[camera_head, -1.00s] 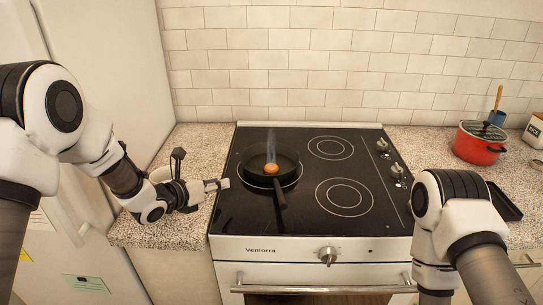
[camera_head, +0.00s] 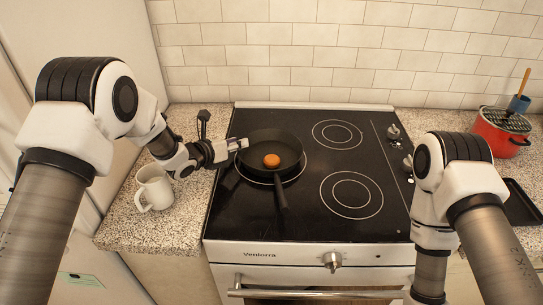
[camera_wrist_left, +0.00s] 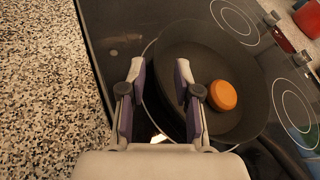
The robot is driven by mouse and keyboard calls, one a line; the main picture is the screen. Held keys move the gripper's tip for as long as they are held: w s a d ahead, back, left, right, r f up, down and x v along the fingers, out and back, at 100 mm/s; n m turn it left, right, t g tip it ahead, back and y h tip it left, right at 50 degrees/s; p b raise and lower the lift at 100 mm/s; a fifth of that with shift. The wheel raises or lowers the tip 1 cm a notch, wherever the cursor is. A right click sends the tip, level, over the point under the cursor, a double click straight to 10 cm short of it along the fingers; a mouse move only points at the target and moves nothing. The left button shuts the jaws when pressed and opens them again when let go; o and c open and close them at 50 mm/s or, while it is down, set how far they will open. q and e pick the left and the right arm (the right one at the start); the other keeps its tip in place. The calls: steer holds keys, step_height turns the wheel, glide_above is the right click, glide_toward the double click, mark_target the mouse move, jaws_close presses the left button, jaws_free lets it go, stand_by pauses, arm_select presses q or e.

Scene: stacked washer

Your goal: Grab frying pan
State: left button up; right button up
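The black frying pan (camera_head: 257,149) sits on the front-left burner of the cooktop, its handle (camera_head: 281,196) pointing to the front edge. A round orange-brown food piece (camera_head: 271,160) lies in it. My left gripper (camera_head: 240,144) is at the pan's left rim. In the left wrist view the gripper (camera_wrist_left: 159,66) is open, with nothing between its fingers but the area of the rim of the pan (camera_wrist_left: 195,45); one finger appears outside the rim and the other over the inside. I cannot tell whether they touch it. My right gripper is out of view.
A white mug (camera_head: 155,187) stands on the left counter, under my left arm. A red pot (camera_head: 497,138) with a lid and a dark tray (camera_head: 522,205) are on the right counter. The other burners on the cooktop (camera_head: 365,150) are clear.

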arm_select(q)
steer(key=p+x, duration=0.1)
steer(key=x, duration=0.3)
steer(key=shift+w+p, duration=0.1)
steer(key=shift+p, duration=0.25)
steer(key=shift+w+d+f, duration=0.1)
steer(key=shift+w+f, duration=0.1)
jaws_close()
steer(key=shift+r, duration=0.1)
